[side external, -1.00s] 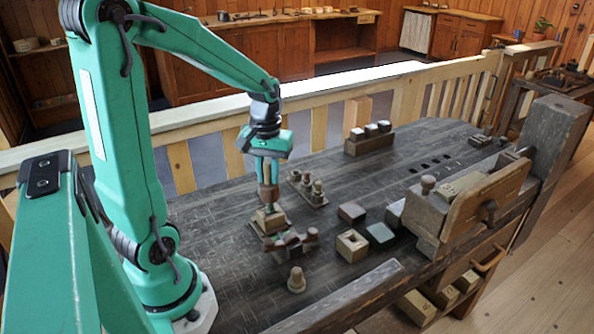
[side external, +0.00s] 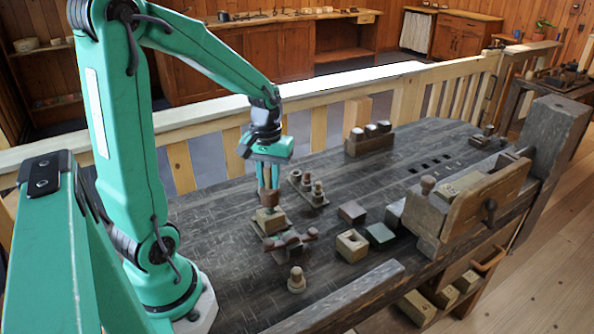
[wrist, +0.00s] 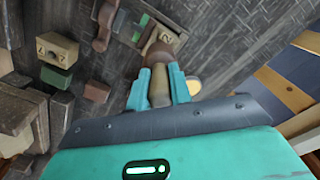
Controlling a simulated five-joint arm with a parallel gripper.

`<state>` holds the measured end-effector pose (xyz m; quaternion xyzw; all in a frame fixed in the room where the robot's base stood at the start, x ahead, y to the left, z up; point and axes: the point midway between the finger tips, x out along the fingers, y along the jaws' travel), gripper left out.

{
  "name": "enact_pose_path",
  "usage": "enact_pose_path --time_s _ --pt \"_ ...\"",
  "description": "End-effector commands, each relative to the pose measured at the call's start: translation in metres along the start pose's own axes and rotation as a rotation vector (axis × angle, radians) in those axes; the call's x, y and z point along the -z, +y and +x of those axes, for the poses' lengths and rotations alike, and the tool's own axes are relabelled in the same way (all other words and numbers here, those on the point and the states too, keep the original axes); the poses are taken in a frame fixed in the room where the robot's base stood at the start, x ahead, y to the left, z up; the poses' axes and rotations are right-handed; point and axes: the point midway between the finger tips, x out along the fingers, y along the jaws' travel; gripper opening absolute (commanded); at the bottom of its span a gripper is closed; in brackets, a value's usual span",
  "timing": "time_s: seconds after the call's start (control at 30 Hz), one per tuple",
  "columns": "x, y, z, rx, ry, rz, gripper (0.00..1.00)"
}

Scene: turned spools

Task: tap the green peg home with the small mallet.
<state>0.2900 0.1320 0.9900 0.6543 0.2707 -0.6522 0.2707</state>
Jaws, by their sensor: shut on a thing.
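My gripper (side external: 268,178) is shut on the handle of the small mallet (wrist: 160,88), between its two teal fingers in the wrist view (wrist: 160,85). The mallet's brown head (side external: 268,198) points down, just above a pale wooden block (side external: 270,221) on the bench. In the wrist view the head partly covers the block (wrist: 172,37). A small bright green piece (wrist: 143,20) shows beside the block there; it looks like the green peg, but most of it is hidden. I cannot pick out the peg in the side view, nor tell whether the head touches anything.
A brown-knobbed fixture (side external: 290,241) stands close in front of the block, with a turned spool (side external: 297,280) nearer. A rack of turned pieces (side external: 308,188) lies behind.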

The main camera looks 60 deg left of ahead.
Motion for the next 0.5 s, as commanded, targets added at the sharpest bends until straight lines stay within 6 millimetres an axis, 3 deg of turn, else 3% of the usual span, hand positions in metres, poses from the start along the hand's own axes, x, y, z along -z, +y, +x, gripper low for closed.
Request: enact_pose_path --time_s 0.5 --pt "-0.0013 -0.0005 -0.0028 0.002 -0.005 0.0 0.0"
